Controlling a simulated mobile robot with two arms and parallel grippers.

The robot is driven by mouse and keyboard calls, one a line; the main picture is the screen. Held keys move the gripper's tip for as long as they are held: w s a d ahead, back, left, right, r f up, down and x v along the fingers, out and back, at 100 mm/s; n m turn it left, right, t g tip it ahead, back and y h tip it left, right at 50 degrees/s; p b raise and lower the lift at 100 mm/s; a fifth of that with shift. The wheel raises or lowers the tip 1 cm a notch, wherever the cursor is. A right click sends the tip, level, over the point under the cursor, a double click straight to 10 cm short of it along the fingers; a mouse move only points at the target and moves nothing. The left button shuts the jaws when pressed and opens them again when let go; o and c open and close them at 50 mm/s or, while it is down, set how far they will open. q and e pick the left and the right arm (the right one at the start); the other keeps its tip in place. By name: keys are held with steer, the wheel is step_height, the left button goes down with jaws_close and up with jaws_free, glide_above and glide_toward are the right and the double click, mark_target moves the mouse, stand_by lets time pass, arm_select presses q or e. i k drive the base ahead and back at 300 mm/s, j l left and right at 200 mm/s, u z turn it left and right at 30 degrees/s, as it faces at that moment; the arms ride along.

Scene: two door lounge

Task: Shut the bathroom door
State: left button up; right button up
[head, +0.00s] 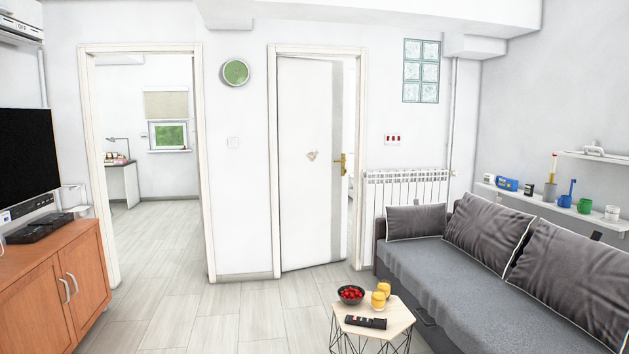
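One white door leaf (305,165) shows in the head view, in the middle doorway of the far wall. It stands ajar, hinged on its left side. A narrow gap (350,150) on the right, between the leaf and the white frame (361,200), shows a bright room behind. Most of that room is hidden. Neither of my grippers is in view.
An open doorway (150,200) is on the left. A wooden cabinet (60,285) stands at left, a grey sofa (470,285) at right. A small table (392,318) with a bowl (351,295) stands front right of the door. The floor (235,315) left of the table is clear.

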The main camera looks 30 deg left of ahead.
mark_target(313, 96)
steer(key=i+j+u, duration=0.45)
steer(key=j, duration=0.3)
steer(key=i+j+u, duration=0.45)
steer(key=i, duration=0.25)
steer(key=i+j+u, duration=0.45)
steer(key=i, duration=0.25)
steer(key=i+z, duration=0.15)
steer(key=i, duration=1.05)
steer(key=i+j+z, duration=0.15)
steer(key=i, duration=1.05)
steer(key=i+l+z, duration=0.1)
steer(key=i+z, duration=0.15)
steer(key=i, duration=0.3)
steer(key=i+z, duration=0.3)
steer(key=i, duration=0.25)
steer(key=i+j+z, duration=0.25)
steer(key=i, duration=0.25)
steer(key=i+j+z, duration=0.15)
steer(key=i+z, duration=0.15)
steer(key=i, duration=0.25)
steer(key=i+z, duration=0.35)
steer(key=i, duration=0.8)
